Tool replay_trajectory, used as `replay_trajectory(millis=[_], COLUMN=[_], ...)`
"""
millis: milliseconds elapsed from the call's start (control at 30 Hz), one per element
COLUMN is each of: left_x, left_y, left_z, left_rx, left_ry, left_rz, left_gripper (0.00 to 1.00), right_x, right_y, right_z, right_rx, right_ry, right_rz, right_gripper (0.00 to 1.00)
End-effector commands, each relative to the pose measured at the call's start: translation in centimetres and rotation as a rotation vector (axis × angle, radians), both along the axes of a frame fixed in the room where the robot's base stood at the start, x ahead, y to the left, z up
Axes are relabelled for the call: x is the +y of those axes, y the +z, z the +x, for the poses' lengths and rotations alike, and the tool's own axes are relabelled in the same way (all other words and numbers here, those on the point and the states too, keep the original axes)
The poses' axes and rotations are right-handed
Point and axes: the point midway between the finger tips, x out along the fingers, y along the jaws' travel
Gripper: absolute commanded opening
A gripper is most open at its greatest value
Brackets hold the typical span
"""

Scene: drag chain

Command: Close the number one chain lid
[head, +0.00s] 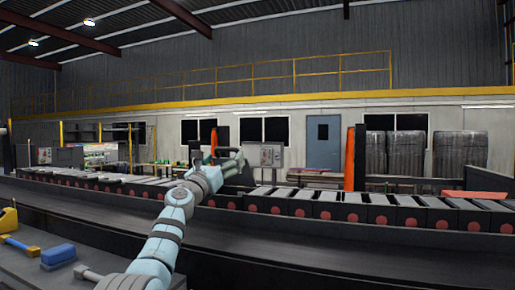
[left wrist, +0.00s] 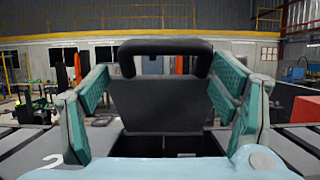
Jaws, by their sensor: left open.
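My left gripper (head: 230,158) is over the chain in the head view. In the left wrist view it is open, with one teal-padded finger on each side of a dark lid (left wrist: 155,105). This lid stands raised, with a thick black handle (left wrist: 163,46) along its top, and a dark opening shows below it. I cannot tell whether the fingers touch it. A neighbouring lid with a white "2" (left wrist: 50,161) lies flat at the lower left. The number on the raised lid is not visible. My right gripper is in neither view.
The drag chain (head: 330,212) runs across the head view with several flat grey lids and red discs along its side. Orange posts (head: 349,160) stand behind the chain.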

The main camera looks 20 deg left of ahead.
Motion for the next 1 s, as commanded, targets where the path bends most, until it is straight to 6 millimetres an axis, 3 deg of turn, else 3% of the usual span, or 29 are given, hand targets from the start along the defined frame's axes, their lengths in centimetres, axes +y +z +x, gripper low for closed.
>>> replay_trajectory(millis=[100, 300, 800, 1000], left_x=[0.7, 0.03, 0.1, 0.11], left_y=[0.31, 0.19, 0.19, 0.19], left_z=[-0.17, 0.19, 0.14, 0.13], left_rx=[-0.001, -0.001, -0.002, -0.002], left_ry=[0.009, 0.0, 0.0, 0.0], left_rz=[0.0, -0.002, -0.002, -0.002], left_gripper=[0.79, 0.78, 0.0, 0.0], right_x=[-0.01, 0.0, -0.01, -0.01], right_y=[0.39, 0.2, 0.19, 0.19], right_z=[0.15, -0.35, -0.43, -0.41], right_rx=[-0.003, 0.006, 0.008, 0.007], right_ry=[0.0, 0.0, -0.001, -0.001], right_rz=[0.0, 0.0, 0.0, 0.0], right_gripper=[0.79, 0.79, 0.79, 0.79])
